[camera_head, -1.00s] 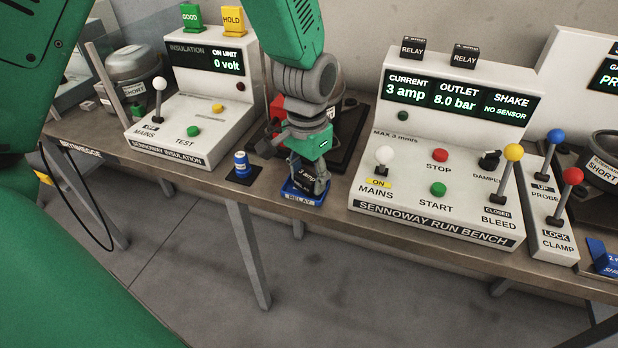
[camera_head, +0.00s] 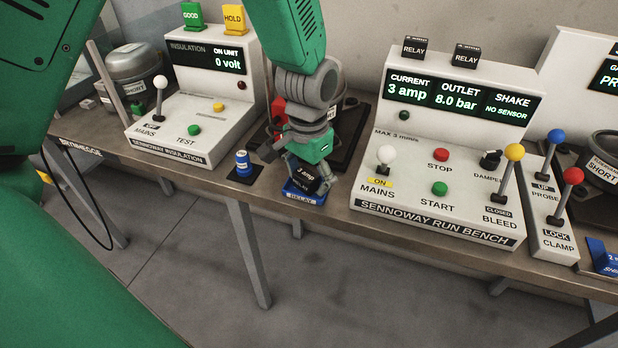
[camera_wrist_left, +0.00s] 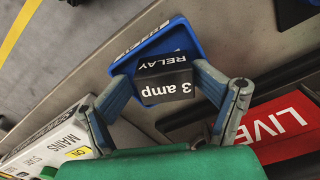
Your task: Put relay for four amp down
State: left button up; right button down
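A black relay (camera_head: 309,180) marked "3 amp" sits in a blue tray (camera_head: 303,199) labelled RELAY, on the bench left of the run bench. In the left wrist view the relay (camera_wrist_left: 165,82) stands inside the blue tray (camera_wrist_left: 190,35), its label upside down. My left gripper (camera_head: 308,184) is above the tray, its fingers spread on either side of the relay. In the left wrist view the open gripper (camera_wrist_left: 163,78) has its fingertips close beside the relay; whether one touches is unclear. No relay marked four amp shows. My right gripper is not in view.
The Sennoway run bench (camera_head: 376,207) stands right of the tray, reading 3 amp, with two RELAY blocks (camera_head: 414,48) on top. A blue cylinder (camera_head: 242,163) on a black pad is left of the tray. The insulation unit (camera_head: 165,150) stands farther left.

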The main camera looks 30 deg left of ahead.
aim_at(308, 174)
pick_arm(q)
jog(key=shift+r, duration=0.35)
notch_tip(308, 174, up, 12)
jog(key=p, duration=0.2)
jog(key=shift+a+p, duration=0.15)
jog(key=shift+p, duration=0.15)
jog(key=shift+w, duration=0.1)
